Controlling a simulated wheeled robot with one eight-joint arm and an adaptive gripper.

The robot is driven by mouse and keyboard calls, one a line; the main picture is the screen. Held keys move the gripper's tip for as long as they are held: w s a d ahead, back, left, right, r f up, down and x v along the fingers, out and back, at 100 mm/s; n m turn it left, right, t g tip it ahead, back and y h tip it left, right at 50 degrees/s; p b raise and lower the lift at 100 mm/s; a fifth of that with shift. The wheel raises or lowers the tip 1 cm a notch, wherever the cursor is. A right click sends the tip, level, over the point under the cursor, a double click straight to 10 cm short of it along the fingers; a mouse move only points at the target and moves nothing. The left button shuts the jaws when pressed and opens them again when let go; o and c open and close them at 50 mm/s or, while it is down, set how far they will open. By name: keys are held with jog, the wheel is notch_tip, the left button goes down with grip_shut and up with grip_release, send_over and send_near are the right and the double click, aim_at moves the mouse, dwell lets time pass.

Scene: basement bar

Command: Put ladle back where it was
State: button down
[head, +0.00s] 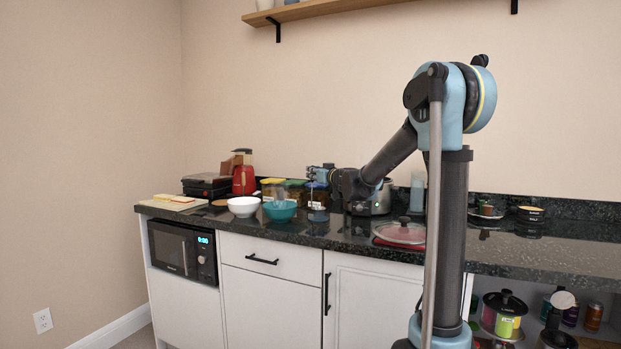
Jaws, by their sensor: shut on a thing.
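My gripper (312,177) is small in the head view, at the end of my arm, which reaches left over the dark counter. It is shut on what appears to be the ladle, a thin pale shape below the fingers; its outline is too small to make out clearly. The gripper is right of and above a teal bowl (280,214), in front of the wall and near several lidded jars. The exact place of the ladle's bowl end cannot be told.
A white bowl (243,207) stands left of the teal one. A red kettle (243,180), a cutting board (172,202) and a black appliance (206,186) are farther left. A cooker (378,204) and a glass-lidded pan (402,233) are right. The counter (540,252) is clearer at right.

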jog(key=shift+f, duration=0.35)
jog(key=c, duration=1.6)
grip_release()
